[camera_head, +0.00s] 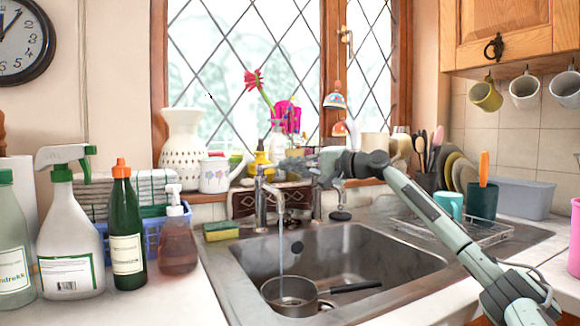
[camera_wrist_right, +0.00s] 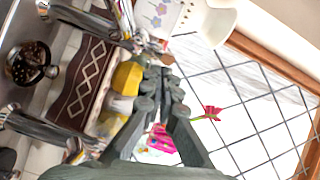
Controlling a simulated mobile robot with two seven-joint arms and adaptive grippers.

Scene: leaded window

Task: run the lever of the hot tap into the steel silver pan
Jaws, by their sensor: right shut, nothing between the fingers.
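The steel silver pan (camera_head: 290,296) sits on the bottom of the sink, its black handle (camera_head: 356,287) pointing right. A thin stream of water (camera_head: 282,245) falls from the left chrome tap (camera_head: 262,203) into the pan. My right gripper (camera_head: 286,164) is shut and empty, above and just right of that tap's top; it also shows in the wrist view (camera_wrist_right: 160,68). A second chrome tap (camera_head: 316,203) stands to the right, partly behind my arm. My left gripper is out of view.
Behind the taps, the sill holds a white jug (camera_head: 215,175), a yellow bottle (camera_head: 260,160) and a flower vase. A sponge (camera_head: 221,231) lies left of the sink (camera_head: 350,250). Several bottles crowd the left counter; a dish rack (camera_head: 485,233) stands right. The sink's right part is clear.

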